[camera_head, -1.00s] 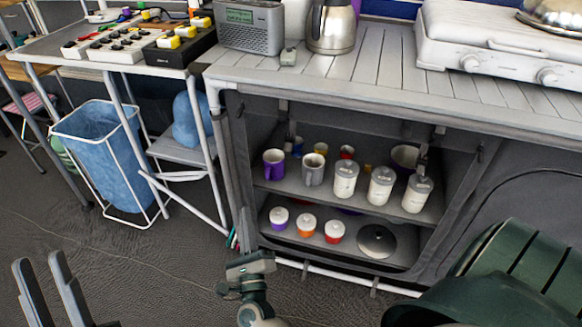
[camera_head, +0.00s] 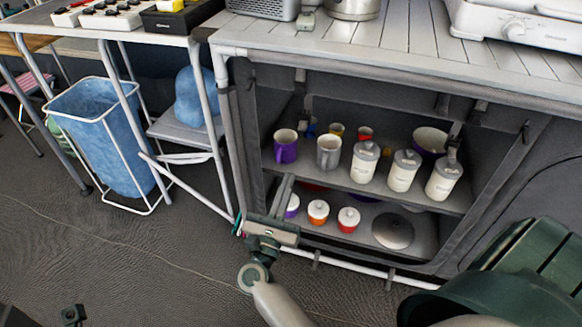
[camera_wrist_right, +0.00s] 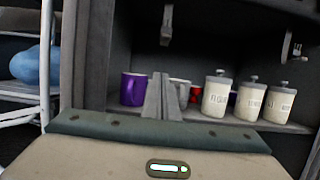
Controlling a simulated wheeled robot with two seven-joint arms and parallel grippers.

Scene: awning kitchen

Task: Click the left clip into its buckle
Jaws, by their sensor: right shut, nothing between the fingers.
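The cabinet under the counter has short dark straps hanging from its top front edge. The left strap end (camera_head: 307,102) hangs at the upper left of the opening; in the right wrist view a strap with a grey clip-like end (camera_wrist_right: 167,26) hangs above the fingers. I cannot make out which part is clip and which buckle. My right gripper (camera_head: 287,180) is shut and empty, fingers pointing up, low at the cabinet's left front; its fingers (camera_wrist_right: 160,98) show below the strap, apart from it. A small dark part at the lower left edge may be my left arm; its fingers are not clear.
A second strap end (camera_head: 453,146) hangs at the right. Shelves hold a purple mug (camera_head: 285,147), a grey mug (camera_head: 328,152), white canisters (camera_head: 403,172) and small lidded jars. A blue bin (camera_head: 120,150) stands left. A green chair (camera_head: 545,255) is at the lower right.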

